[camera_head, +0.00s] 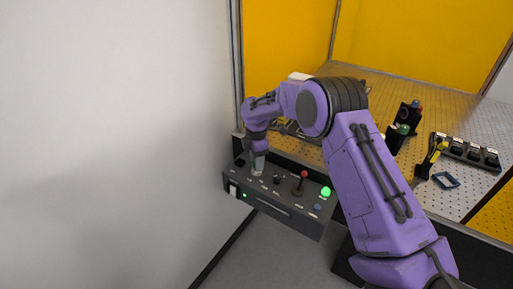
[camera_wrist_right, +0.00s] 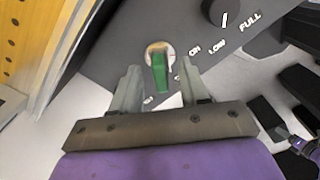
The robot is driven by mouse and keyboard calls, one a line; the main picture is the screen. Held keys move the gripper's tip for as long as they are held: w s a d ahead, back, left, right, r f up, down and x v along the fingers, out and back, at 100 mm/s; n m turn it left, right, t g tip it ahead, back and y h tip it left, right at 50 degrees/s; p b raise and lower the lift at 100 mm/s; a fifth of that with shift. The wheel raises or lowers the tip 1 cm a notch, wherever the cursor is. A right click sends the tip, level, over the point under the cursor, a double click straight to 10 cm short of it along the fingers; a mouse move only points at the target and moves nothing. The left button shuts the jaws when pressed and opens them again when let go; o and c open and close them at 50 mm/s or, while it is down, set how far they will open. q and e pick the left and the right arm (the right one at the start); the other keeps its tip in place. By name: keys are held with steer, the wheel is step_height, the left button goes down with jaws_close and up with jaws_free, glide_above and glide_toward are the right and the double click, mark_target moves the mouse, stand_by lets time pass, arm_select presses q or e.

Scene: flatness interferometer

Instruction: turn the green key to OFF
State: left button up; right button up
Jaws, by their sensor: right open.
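The green key (camera_wrist_right: 159,74) sits in a pale round lock on the dark control box (camera_head: 290,208). In the right wrist view its grip runs from the lock down toward the palm. An "ON" label is right of the lock; other lettering near the key is partly hidden. My right gripper (camera_head: 257,170) points down at the left part of the box and hides the key in the head view. In the wrist view its two fingers stand apart on either side of the key, with gaps showing; I see no contact.
On the box are a black knob (camera_wrist_right: 218,10) marked LOW and FULL, a red-topped lever (camera_head: 301,181), a lit green button (camera_head: 325,191) and a blue button (camera_head: 317,206). A white wall (camera_head: 120,130) is close on the left. A perforated table (camera_head: 420,100) with devices lies behind.

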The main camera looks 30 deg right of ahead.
steer(key=shift+f, duration=0.25)
jaws_close()
steer(key=shift+r+m+p, duration=0.15)
steer(key=shift+m+p, duration=0.45)
steer(key=shift+p, duration=0.25)
steer(key=shift+m+p, duration=0.4)
